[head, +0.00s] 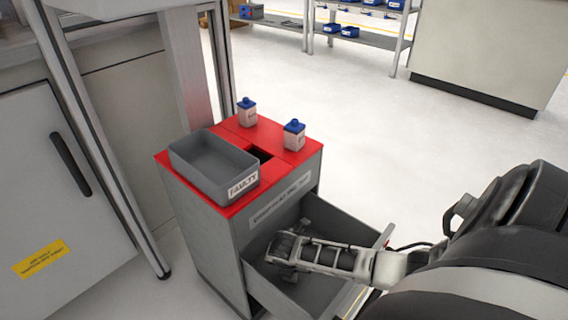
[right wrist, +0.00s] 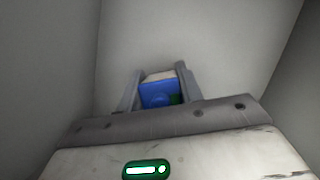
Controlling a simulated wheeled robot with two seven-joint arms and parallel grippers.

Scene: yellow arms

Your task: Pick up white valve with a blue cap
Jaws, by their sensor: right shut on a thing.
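In the right wrist view, the white valve with a blue cap (right wrist: 158,92) is between the two fingers of my right gripper (right wrist: 160,88). The blue cap faces the camera, and a pale strip of the body shows above it. In the head view, my right gripper (head: 283,262) reaches down into the open grey drawer (head: 325,292), and the valve in it is hidden there. Two more white bottle-like valves with blue caps stand upright on the red cabinet top, one at the back (head: 247,113) and one at the right (head: 293,136). My left gripper is not in view.
A grey tray labelled FAULTY (head: 212,165) sits on the red top (head: 228,127) beside a dark square opening (head: 259,155). The drawer walls stand close around my right gripper. A grey cupboard (head: 50,190) and metal post stand left. Open floor lies behind.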

